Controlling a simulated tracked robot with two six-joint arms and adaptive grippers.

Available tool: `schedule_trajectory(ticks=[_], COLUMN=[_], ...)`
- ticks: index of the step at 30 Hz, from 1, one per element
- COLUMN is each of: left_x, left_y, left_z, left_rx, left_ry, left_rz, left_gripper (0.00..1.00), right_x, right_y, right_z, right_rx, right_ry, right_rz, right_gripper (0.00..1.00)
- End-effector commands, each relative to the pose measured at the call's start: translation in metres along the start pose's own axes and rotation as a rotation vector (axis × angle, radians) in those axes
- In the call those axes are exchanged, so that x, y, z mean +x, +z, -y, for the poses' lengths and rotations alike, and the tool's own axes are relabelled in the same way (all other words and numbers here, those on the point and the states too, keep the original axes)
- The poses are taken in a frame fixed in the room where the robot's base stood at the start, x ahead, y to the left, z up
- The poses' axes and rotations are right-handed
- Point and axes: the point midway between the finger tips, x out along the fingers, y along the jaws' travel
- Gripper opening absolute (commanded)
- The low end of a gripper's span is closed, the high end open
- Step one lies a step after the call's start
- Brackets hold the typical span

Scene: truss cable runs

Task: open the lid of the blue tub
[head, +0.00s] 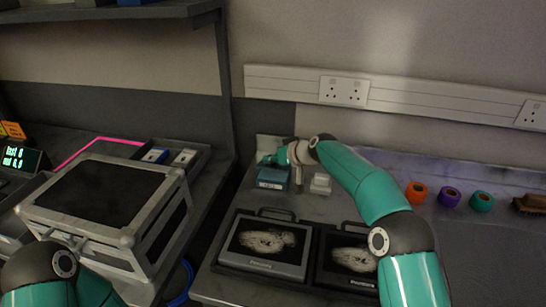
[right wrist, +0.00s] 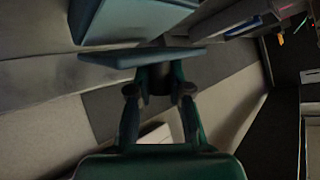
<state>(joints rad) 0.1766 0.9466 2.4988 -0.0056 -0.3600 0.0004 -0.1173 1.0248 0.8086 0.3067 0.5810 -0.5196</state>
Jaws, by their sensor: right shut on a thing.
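My right gripper (head: 272,159) is at the top of the tub. In the right wrist view the gripper (right wrist: 160,85) is shut on the lid, though the exact grip point is dark. How far the lid is raised cannot be told. Only a joint of my left arm shows at bottom left; its gripper is out of view.
A small white block (head: 320,184) stands just right of the tub. Two dark framed panels with handles (head: 265,245) lie in front. A grey metal case (head: 130,235) is at left. Orange, purple and teal rolls (head: 450,197) stand at right. A socket rail (head: 345,91) runs along the wall.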

Motion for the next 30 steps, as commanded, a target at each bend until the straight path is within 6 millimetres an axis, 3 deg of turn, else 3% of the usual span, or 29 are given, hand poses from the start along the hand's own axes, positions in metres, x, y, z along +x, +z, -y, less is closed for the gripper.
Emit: schedule_trajectory(ticks=[3, 4, 8, 22, 30], left_x=[0.000, 0.000, 0.000, 0.000, 0.000], left_y=[0.000, 0.000, 0.000, 0.000, 0.000], left_z=[0.000, 0.000, 0.000, 0.000, 0.000], left_rx=[0.000, 0.000, 0.000, 0.000, 0.000], left_ry=[0.000, 0.000, 0.000, 0.000, 0.000], left_rz=[0.000, 0.000, 0.000, 0.000, 0.000], left_gripper=[0.00, 0.00, 0.00, 0.00, 0.00], right_x=[-0.001, -0.001, -0.001, -0.007, -0.047], right_y=[-0.003, -0.003, -0.002, -0.002, -0.002], right_z=[-0.002, -0.002, -0.001, 0.000, 0.000], right_rx=[0.000, 0.000, 0.000, -0.001, -0.001], right_ry=[0.004, 0.004, 0.003, 0.001, 0.002], right_rz=[-0.008, -0.008, -0.006, -0.002, -0.005], right_gripper=[0.00, 0.23, 0.45, 0.45, 0.45])
